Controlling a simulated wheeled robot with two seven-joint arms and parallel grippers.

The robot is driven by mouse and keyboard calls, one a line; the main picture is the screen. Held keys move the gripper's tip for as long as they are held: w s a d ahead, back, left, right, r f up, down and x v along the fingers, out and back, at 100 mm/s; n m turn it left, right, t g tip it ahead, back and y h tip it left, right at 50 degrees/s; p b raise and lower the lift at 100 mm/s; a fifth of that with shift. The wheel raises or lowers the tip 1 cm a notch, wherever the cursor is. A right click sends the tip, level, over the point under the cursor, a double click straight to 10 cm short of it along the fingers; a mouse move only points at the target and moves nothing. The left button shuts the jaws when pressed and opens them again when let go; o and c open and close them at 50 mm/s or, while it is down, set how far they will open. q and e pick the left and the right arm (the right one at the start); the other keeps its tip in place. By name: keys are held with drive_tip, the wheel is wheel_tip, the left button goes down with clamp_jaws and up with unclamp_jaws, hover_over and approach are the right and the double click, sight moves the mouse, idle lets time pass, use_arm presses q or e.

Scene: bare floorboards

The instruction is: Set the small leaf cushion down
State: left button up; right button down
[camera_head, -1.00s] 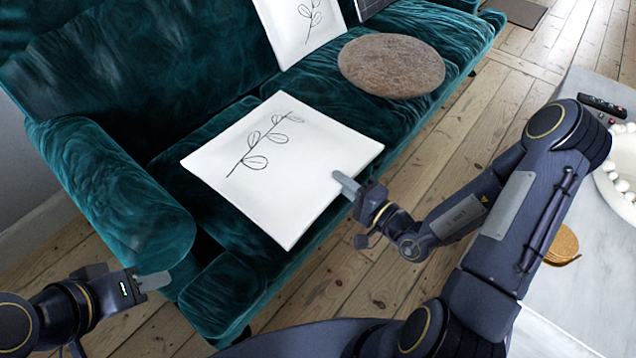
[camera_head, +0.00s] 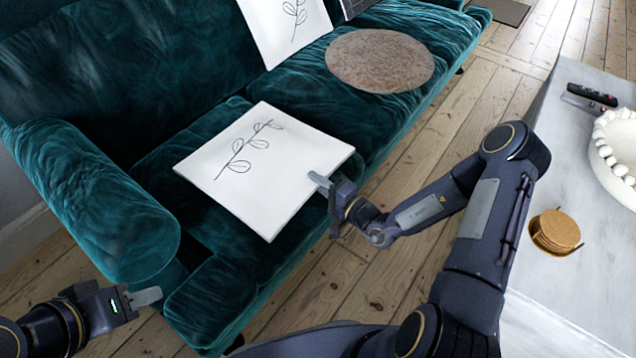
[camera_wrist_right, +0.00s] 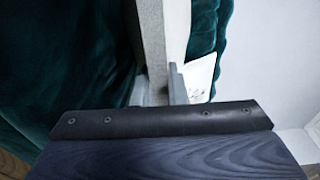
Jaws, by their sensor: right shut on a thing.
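The small leaf cushion (camera_head: 262,185), white and square with a black leaf sprig, lies nearly flat over the near seat of the green velvet sofa (camera_head: 100,205). Its front corner reaches past the seat's front edge. I cannot tell whether it touches the seat. In the right wrist view the cushion shows edge-on (camera_wrist_right: 152,45) between the fingers (camera_wrist_right: 158,88). My left gripper (camera_head: 146,297) is by the sofa's near arm, apart from the cushion; its finger gap is not visible.
A brown round cushion (camera_head: 379,60) lies on the farther seat. Another white leaf cushion (camera_head: 285,28) leans on the sofa back. At right, a pale table (camera_head: 580,260) holds coasters (camera_head: 556,231), a remote (camera_head: 592,94) and a beaded white bowl (camera_head: 618,155). Floorboards between are clear.

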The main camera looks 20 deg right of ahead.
drive_tip(key=c, duration=1.9)
unclamp_jaws()
drive_tip(key=shift+f, duration=0.15)
drive_tip(key=o, duration=0.4)
drive_tip(key=shift+o, duration=0.2)
